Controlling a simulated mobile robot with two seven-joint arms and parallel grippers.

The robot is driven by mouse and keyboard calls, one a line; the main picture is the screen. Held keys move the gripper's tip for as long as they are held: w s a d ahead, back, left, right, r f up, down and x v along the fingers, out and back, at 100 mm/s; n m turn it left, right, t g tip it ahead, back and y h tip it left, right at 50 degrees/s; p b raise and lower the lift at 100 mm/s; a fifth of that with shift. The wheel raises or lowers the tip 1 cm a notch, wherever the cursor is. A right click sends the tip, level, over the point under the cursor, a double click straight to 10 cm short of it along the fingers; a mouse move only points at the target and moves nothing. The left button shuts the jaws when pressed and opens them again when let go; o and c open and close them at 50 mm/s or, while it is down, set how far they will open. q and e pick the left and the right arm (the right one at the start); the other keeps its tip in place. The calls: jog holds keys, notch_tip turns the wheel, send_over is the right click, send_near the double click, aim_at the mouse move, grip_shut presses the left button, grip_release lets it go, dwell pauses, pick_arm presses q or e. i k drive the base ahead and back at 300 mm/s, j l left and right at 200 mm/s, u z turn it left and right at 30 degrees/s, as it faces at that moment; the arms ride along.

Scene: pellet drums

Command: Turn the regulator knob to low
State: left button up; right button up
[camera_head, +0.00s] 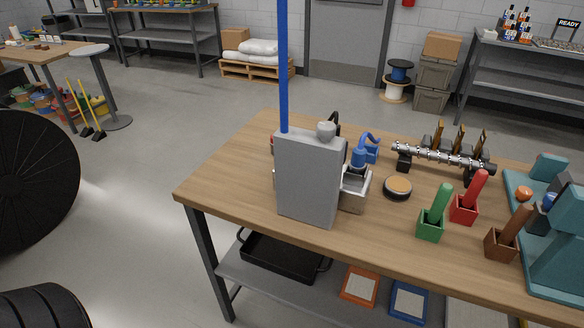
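I cannot pick out a regulator knob for certain. A grey box (309,180) stands upright near the left end of the wooden workbench (237,165). A small rounded grey part (326,130) sits at its top edge; I cannot tell whether it turns. A tall blue pole (283,70) rises at the box's top left corner. No low marking or dial is readable. Whatever lies directly behind the box is partly hidden. Neither of my grippers shows in the head view.
On the bench are a blue clamp-like tool (361,151), a round tan-topped disc (397,187), a metal bar rack (443,158), green (432,226) and red (464,207) holders, and teal equipment (562,240). Dark round objects (35,185) stand left. Floor between is clear.

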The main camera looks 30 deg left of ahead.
aim_at(326, 130)
jog(key=j+u, duration=0.2)
jog(key=u, duration=0.55)
